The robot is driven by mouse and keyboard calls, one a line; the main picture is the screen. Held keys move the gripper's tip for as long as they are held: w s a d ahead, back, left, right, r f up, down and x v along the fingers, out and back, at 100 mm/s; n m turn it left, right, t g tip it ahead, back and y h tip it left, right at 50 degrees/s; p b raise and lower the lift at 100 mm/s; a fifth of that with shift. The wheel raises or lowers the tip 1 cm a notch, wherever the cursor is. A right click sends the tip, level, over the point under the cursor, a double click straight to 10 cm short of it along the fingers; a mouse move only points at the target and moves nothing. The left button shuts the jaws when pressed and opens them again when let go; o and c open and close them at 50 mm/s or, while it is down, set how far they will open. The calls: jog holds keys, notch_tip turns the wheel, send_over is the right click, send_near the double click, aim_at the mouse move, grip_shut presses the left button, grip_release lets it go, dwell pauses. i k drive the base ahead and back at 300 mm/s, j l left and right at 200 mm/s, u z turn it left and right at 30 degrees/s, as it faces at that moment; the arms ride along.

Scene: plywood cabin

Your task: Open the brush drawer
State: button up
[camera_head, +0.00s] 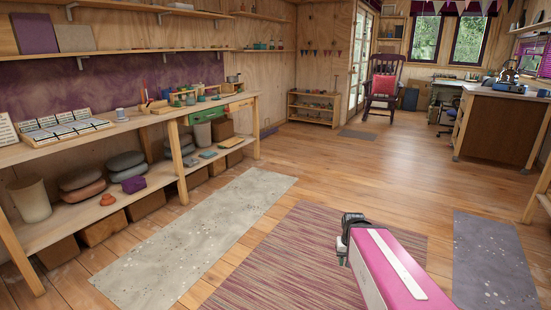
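A long wooden workbench (140,122) stands along the left wall. No brushes can be made out clearly. My gripper (344,246) shows as a small dark shape at the end of my pink arm, low over the striped rug. It is far from the drawers, and its fingers are too hidden to judge.
A grey speckled mat (205,235) and a striped rug (310,255) lie on the wooden floor. The bench's lower shelf (100,210) holds cushions and boxes. A rocking chair (384,82) stands at the back, a wooden counter (497,125) at right. The middle floor is clear.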

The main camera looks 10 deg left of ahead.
aim_at(234, 106)
jog(key=i+j+u, duration=0.35)
jog(key=i, duration=0.6)
jog(key=i+u, duration=0.4)
jog(key=i, duration=0.5)
